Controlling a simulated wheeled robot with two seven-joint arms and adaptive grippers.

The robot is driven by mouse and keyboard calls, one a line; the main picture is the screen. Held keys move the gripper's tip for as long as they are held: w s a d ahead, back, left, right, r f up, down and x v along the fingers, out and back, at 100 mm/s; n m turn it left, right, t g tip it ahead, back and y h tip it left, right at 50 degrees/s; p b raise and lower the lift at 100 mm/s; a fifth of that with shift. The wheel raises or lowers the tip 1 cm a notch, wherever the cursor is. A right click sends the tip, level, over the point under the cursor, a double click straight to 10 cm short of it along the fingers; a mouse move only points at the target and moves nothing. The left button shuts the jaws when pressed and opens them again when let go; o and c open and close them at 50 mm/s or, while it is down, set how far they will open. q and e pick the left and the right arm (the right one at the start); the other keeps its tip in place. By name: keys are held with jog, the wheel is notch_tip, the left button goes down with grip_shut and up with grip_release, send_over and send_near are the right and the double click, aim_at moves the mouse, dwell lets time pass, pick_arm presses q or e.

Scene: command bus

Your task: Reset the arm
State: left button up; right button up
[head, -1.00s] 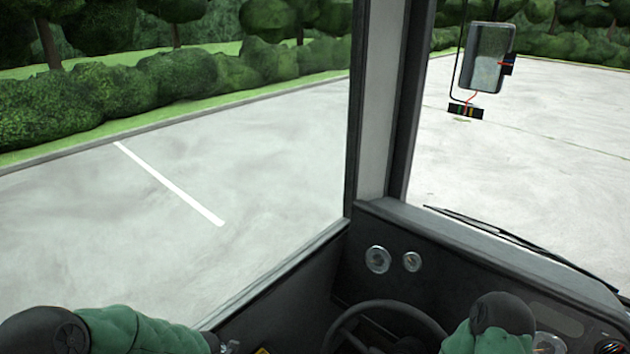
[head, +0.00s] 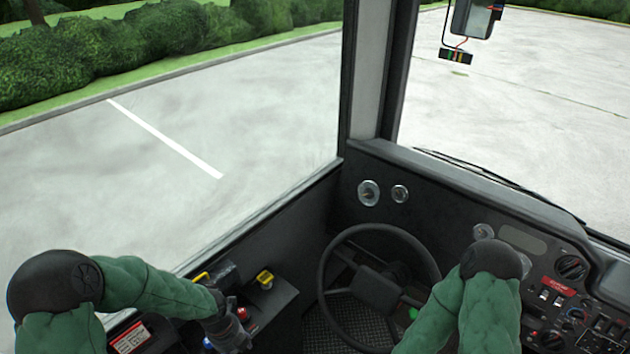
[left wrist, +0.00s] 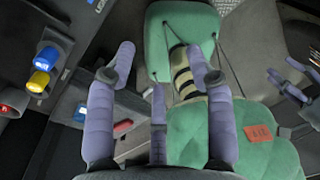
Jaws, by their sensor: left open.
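My left arm comes in from the left in the head view, bent at a black elbow joint with a green sleeve. Its dark wrist (head: 228,332) is beside the side console, and the fingers are not clear there. In the left wrist view my left gripper (left wrist: 160,62) has its grey-purple fingers spread, with nothing between them. My right arm stands at the lower right in the head view, its hand hidden below the frame. Grey fingers, apparently of my right gripper (left wrist: 291,84), show at the right edge of the left wrist view, partly cut off.
A steering wheel (head: 324,278) stands between the arms. The side console has a yellow button (head: 265,278) and a red button (head: 243,314). The left wrist view shows a blue button (left wrist: 47,57) and a yellow one (left wrist: 38,83). A switch dashboard (head: 560,310) is at right.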

pick_arm(q)
jog(key=s+d+f+n+h, duration=0.1)
jog(key=s+d+f+n, duration=0.4)
jog(key=n, duration=1.1)
jog(key=s+d+f+n+h, duration=0.2)
jog(key=s+d+f+n, duration=0.3)
jog(key=n, duration=1.1)
jog(key=shift+d+f, duration=0.65)
jog(key=shift+f, duration=0.15)
